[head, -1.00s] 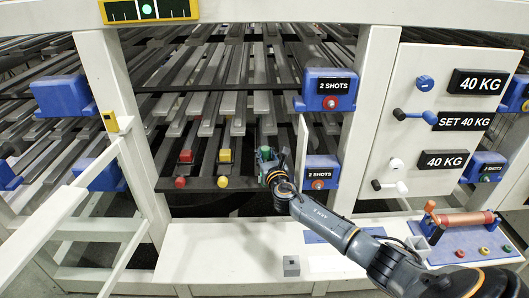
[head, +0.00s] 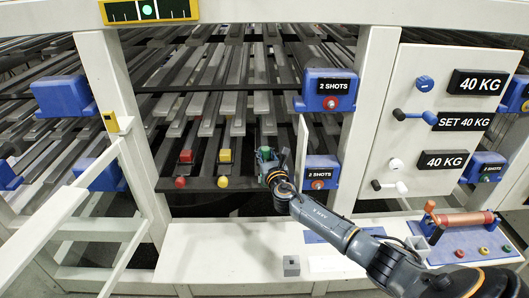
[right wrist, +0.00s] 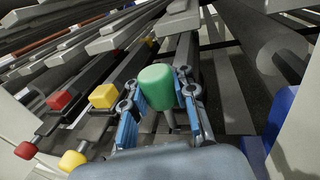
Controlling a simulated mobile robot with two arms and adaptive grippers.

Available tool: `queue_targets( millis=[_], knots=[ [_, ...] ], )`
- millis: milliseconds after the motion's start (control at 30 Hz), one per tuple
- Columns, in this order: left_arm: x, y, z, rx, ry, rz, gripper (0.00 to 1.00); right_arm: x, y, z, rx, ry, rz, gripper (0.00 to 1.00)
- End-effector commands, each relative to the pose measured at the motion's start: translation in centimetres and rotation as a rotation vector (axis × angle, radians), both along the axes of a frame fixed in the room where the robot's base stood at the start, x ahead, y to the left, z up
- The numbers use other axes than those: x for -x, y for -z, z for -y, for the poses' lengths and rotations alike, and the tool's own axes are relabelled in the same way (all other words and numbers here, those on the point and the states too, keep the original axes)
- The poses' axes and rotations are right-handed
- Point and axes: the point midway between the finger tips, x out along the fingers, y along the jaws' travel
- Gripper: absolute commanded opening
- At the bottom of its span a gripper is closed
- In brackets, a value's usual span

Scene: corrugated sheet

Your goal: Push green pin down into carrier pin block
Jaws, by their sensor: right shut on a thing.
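The green pin (right wrist: 157,86), with a smooth rounded body, sits between the two blue-padded fingers of my right gripper (right wrist: 158,105) in the right wrist view. The fingers are closed against its sides. In the head view the green pin (head: 266,153) is a small patch at the front of the dark carriers, partly covered by my right gripper (head: 268,165). The carrier pin block under it is hidden by the gripper and the pin, so I cannot tell how deep the pin sits. My left gripper is out of view.
Red (head: 185,156) and yellow (head: 224,156) blocks with round knobs stand on carriers to the left. A white post and a blue "2 SHOTS" box (head: 321,172) stand close on the right. A white ledge (head: 215,250) with a small grey block (head: 291,266) lies below.

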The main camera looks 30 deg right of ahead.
Motion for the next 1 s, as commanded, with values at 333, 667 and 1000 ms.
queue_targets(
  millis=[333, 667, 1000],
  knots=[
    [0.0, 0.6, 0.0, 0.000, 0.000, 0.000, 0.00, 0.0, 0.6, 0.0, -0.001, 0.000, 0.000, 0.00],
    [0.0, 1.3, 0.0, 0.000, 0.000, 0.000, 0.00, 0.0, 1.4, 0.0, -0.001, 0.000, 0.000, 0.00],
    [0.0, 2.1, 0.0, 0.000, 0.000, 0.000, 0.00, 0.0, 2.3, 0.0, -0.001, 0.000, 0.000, 0.00]
  ],
)
